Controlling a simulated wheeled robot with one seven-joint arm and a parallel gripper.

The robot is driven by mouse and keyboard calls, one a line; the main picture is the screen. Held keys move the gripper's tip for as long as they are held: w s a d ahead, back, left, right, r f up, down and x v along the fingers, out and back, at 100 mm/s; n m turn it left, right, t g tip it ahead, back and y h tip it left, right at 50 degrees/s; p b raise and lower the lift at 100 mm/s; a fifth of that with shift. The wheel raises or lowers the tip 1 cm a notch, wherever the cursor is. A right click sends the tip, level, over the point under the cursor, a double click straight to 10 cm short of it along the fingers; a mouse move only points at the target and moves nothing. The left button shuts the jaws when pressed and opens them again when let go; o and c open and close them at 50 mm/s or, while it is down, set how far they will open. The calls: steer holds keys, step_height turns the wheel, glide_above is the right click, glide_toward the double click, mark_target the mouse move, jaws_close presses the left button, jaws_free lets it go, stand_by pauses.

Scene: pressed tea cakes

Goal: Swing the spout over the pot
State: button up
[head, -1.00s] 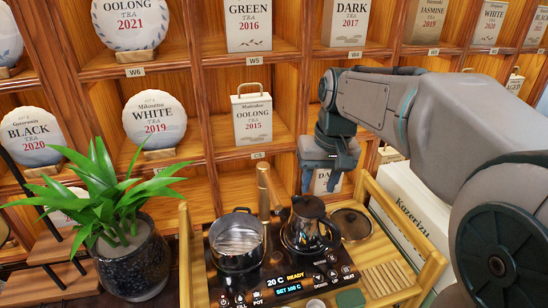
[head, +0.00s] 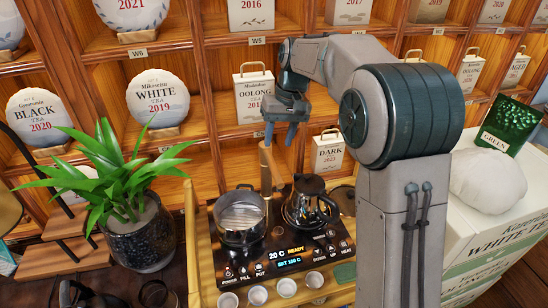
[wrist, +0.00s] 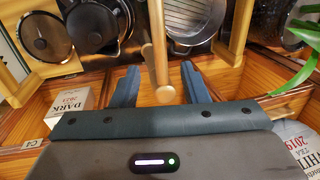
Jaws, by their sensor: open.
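The spout (head: 267,168) is a wooden and brass-coloured post with an arm, standing at the back of the black tea station between two vessels. The open dark pot (head: 240,218) is left of it; the dark kettle (head: 310,203) is right of it. My gripper (head: 280,136) is open, pointing down just above the spout's top. In the wrist view, the spout (wrist: 158,45) runs between my two spread fingers (wrist: 159,72), its round end near the palm. I see a gap on each side. The pot (wrist: 195,22) and kettle (wrist: 92,25) lie beyond the fingertips.
Wooden shelves with boxed and round teas stand close behind. A DARK box (head: 328,152) is right of my gripper. A potted plant (head: 138,225) stands left of the station. Several white cups (head: 258,295) line its front. A round lid (wrist: 45,38) lies beside the kettle.

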mark_target(273, 162)
steer(key=f, duration=0.3)
steer(key=a+f, duration=0.1)
steer(key=f, duration=0.3)
steer(key=shift+s+a+p, duration=0.2)
steer(key=shift+p, duration=0.1)
jaws_close()
